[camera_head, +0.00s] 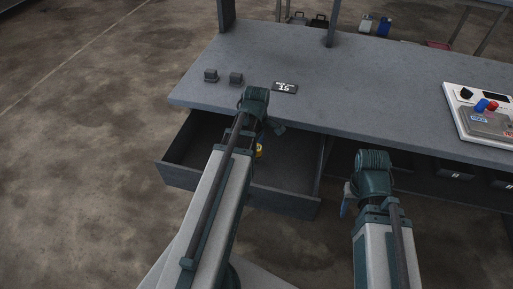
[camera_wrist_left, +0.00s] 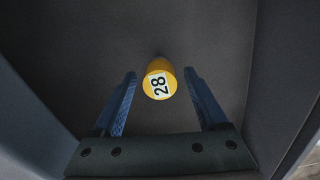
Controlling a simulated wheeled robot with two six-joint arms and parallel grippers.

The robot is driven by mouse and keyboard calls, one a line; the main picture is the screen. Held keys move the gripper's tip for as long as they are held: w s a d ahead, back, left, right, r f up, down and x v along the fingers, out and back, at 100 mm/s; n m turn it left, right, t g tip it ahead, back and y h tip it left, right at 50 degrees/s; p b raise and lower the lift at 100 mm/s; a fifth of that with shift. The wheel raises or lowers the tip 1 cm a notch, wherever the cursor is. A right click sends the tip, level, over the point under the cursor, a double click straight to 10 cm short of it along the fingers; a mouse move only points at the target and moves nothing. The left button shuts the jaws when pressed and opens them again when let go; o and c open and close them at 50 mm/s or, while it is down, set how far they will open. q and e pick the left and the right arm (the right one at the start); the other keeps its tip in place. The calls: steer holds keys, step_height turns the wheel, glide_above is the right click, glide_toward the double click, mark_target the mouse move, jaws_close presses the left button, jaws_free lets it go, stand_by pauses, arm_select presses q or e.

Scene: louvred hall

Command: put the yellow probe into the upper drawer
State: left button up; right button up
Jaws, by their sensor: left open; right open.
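The yellow probe (camera_wrist_left: 158,80), labelled 28, is seen end-on in the left wrist view. It stands out against the dark floor inside the open drawer (camera_head: 280,202), directly under the tabletop; a bit of its yellow (camera_head: 259,151) shows beside my left arm in the head view. My left gripper (camera_wrist_left: 160,73) is open, with a blue finger on each side of the probe and visible gaps between. In the head view my arm mostly hides this gripper. My right gripper (camera_head: 346,203) is low in front of the workbench, apart from the drawer, mostly hidden behind its wrist.
The grey workbench top (camera_head: 350,75) holds two small dark blocks (camera_head: 223,77), a sign marked 16 (camera_head: 285,87) and a white panel with red and blue knobs (camera_head: 485,115). More drawer fronts (camera_head: 450,174) sit under the bench at right. The bench middle is clear.

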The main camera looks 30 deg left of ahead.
arm_select(q)
step_height(320, 180, up, 13)
steer(key=p, duration=1.3)
steer(key=s+d+m, duration=0.3)
steer(key=d+m, duration=0.8)
steer(key=d, duration=0.1)
steer(key=s+d+m+y, duration=0.1)
steer(key=s+d+m, duration=0.3)
steer(key=d+m, duration=0.7)
steer(key=shift+s+d+r+m, duration=0.15)
steer(key=shift+s+d+m, duration=0.15)
steer(key=shift+d, duration=0.15)
steer(key=shift+a, duration=0.1)
